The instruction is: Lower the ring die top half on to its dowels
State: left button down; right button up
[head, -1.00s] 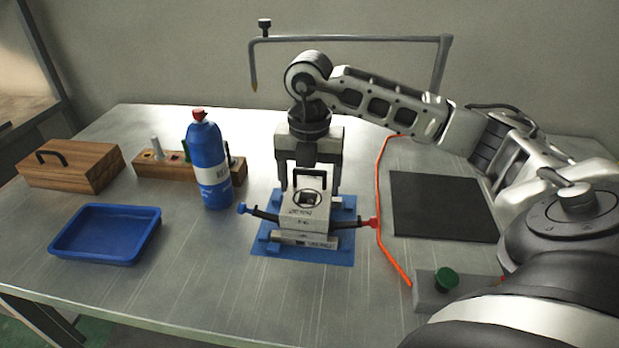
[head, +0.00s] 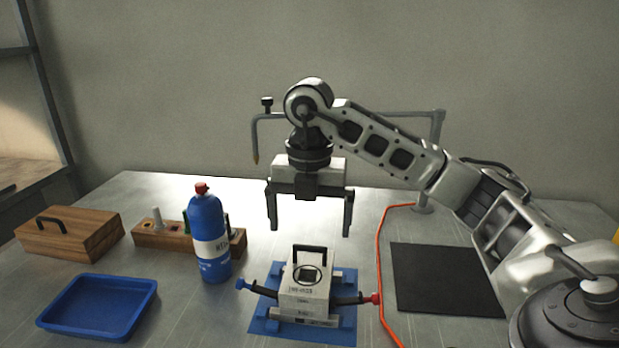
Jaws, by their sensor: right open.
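The ring die top half (head: 304,291) is a pale grey block with a black handle and a dark ring mark on its upper face. It sits on the lower part of the die (head: 304,318), on a blue base plate (head: 262,326). A blue-ended lever (head: 262,290) sticks out at the left and a red-ended one (head: 352,299) at the right. The dowels are hidden. My right gripper (head: 309,230) is open and empty, above and behind the block, clear of its handle. My left gripper is not in view.
A blue bottle (head: 207,240) stands left of the die. A blue tray (head: 98,306), a wooden box (head: 68,229) and a wooden rack (head: 160,239) are further left. An orange hose (head: 381,262) and a black mat (head: 445,281) lie to the right. A grey bent pipe (head: 400,115) stands behind.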

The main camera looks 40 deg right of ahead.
aim_at(310, 247)
pick_arm(q)
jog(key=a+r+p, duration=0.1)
jog(key=p, duration=0.2)
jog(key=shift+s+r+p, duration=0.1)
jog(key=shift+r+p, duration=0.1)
jog(key=shift+p, duration=0.1)
pick_arm(e)
notch_tip(310, 247, up, 8)
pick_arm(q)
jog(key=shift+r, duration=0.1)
